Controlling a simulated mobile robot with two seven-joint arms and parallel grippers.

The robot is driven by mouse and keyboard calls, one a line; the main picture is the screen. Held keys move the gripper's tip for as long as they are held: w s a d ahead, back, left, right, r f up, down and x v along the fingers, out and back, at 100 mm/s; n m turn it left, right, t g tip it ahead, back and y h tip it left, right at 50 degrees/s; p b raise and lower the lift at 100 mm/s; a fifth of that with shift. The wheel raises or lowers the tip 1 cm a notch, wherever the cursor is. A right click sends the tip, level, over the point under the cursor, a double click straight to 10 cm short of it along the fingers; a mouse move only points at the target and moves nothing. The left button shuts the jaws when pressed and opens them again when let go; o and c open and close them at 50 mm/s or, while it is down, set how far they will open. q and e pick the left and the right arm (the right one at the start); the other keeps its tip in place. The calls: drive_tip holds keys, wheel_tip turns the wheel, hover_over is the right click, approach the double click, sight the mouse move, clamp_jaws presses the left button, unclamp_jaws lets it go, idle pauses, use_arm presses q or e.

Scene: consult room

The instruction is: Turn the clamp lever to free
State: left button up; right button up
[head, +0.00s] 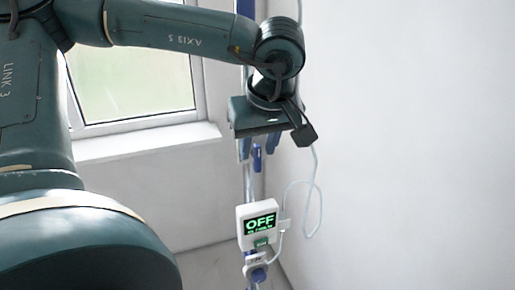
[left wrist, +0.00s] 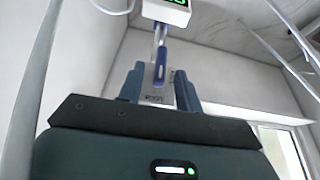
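The clamp lever (head: 257,158) is a small blue handle on the pole, just below my left gripper in the head view. In the left wrist view the blue lever (left wrist: 161,67) points along the pole, with a pale labelled clamp body (left wrist: 157,99) at its base; the label is too small to read. My left gripper (head: 258,148) is open, its fingers pointing down. In the left wrist view the gripper (left wrist: 159,82) has one finger on each side of the lever, with gaps showing. Contact cannot be told. My right gripper is not in view.
A white device (head: 243,225) with a green "OFF" display hangs on the pole below the lever, with a blue knob (head: 258,273) under it. A pale cable (head: 318,205) loops to its right. A window (head: 135,75) and sill stand left; bare wall (head: 420,150) fills the right.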

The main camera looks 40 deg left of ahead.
use_arm(q)
drive_tip(key=shift+x, duration=1.1)
clamp_jaws()
